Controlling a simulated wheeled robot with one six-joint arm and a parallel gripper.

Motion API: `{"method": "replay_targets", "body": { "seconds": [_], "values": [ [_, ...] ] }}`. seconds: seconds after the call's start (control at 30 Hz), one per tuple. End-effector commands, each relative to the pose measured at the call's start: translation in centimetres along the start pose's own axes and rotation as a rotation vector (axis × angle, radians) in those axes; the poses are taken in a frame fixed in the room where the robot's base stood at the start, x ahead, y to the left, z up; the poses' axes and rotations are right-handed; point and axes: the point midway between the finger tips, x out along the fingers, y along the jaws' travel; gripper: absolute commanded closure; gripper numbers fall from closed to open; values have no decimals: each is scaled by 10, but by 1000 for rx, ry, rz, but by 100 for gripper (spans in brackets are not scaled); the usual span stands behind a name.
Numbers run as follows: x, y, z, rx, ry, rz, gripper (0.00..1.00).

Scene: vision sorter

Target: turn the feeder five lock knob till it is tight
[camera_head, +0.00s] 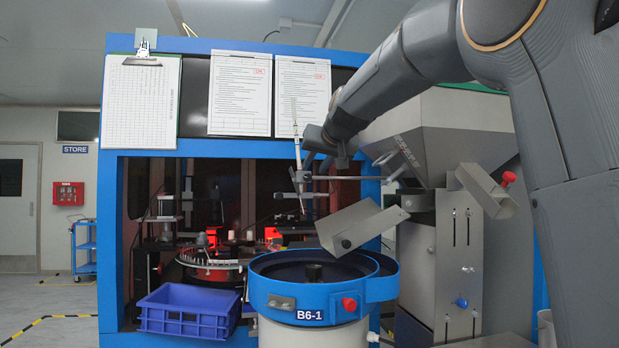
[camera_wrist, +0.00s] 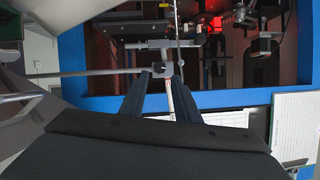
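My gripper (camera_wrist: 165,75) shows in the wrist view as two dark fingers with a clear gap between them. A small clamp block (camera_wrist: 164,68) on a thin horizontal rod is at the fingertips; I cannot tell whether they touch it. A thin pale rod (camera_wrist: 172,100) shows between the fingers. In the head view my gripper (camera_head: 308,163) is beside the thin upright rod (camera_head: 295,125), above the blue bowl feeder labelled B6-1 (camera_head: 310,315). A red knob (camera_head: 349,304) is on the bowl's side. No label for feeder five is readable.
A grey hopper (camera_head: 440,125) and tilted chute (camera_head: 360,226) stand close to the gripper. Another chute has a red knob (camera_head: 509,178); the stand has a blue knob (camera_head: 461,302). A blue crate (camera_head: 187,311) is at left. Papers (camera_head: 240,95) hang on the blue frame.

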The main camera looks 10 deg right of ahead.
Motion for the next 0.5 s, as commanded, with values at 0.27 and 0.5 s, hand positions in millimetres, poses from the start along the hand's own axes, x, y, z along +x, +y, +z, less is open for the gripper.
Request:
{"method": "replay_targets", "body": {
  "seconds": [0.27,0.5],
  "values": [
    [42,1,0,1,-2,1,71],
    [60,1,0,1,-1,1,71]
  ]
}}
